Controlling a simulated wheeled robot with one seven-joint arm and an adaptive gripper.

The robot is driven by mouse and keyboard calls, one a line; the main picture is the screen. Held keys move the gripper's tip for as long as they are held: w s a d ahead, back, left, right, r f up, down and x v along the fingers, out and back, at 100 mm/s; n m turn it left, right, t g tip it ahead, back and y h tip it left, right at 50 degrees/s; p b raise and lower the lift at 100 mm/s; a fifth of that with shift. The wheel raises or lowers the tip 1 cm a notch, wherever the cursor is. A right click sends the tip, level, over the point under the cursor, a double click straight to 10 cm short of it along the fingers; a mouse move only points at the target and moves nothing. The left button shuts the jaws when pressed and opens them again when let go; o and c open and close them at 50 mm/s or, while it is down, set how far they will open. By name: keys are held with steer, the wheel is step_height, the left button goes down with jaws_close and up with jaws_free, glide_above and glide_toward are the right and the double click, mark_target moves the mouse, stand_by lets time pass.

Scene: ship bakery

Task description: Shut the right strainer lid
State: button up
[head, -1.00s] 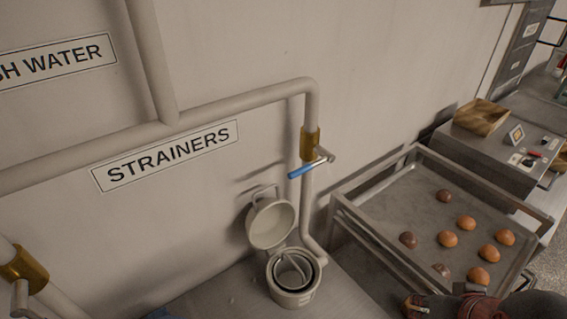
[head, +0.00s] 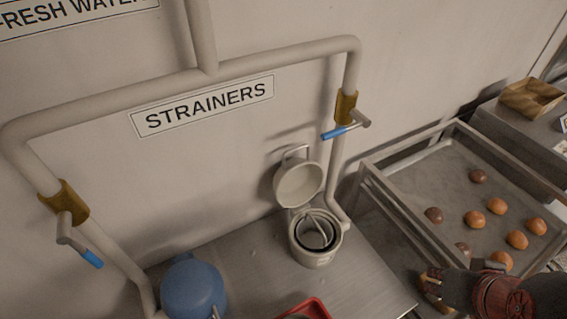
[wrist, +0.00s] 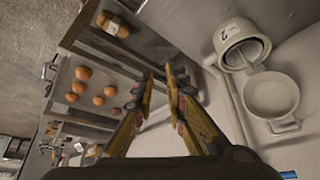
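The right strainer (head: 316,256) is a pale grey pot standing on the metal counter by the wall, with a dark inner basket and a bar handle showing. Its round lid (head: 299,185) is swung up and back at the hinge, with a loop handle on top. The wrist view shows the same strainer (wrist: 232,32) and the open lid (wrist: 271,96) at the right, apart from my gripper. My gripper (wrist: 160,73) has its fingertips apart with nothing between them. In the head view it is at the lower right, right of the strainer and over the tray's near side.
A metal tray rack (head: 400,220) with several buns stands right of the strainer. A blue domed object (head: 193,288) and a red-rimmed tray (head: 312,304) are on the counter. Wall pipes with blue-handled valves (head: 338,132) rise behind. The counter's front right is clear.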

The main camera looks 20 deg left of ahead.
steer(key=a+f+n, duration=0.1)
steer(key=a, duration=0.2)
steer(key=a+f+n+g, duration=0.1)
steer(key=a+f, duration=0.1)
steer(key=a, duration=0.1)
steer(key=a+f+n+g+y, duration=0.1)
steer(key=a+f+n, duration=0.1)
steer(key=a, duration=0.1)
steer(key=shift+a+f, duration=0.1)
steer(key=shift+a, duration=0.05)
jaws_close()
steer(key=w+a+f+n+t+h, duration=0.2)
steer(key=a+f+n+t+h, duration=0.15)
steer(key=a+n, duration=0.6)
steer(key=w+a+f+n+t+h, duration=0.25)
steer(key=a+f+n, duration=0.2)
steer(key=a, duration=0.95)
steer(key=a+r+t, duration=0.1)
steer(key=a+t, duration=0.2)
steer(key=a, duration=0.3)
step_height(320, 180, up, 9)
steer(key=m+t+y, duration=0.1)
steer(key=m+t, duration=0.1)
steer(key=t, duration=0.2)
glide_above(273, 180)
steer(key=shift+w+b, duration=0.1)
steer(key=shift+b, duration=0.35)
steer(key=shift+a+f, duration=0.1)
steer(key=shift+b, duration=0.3)
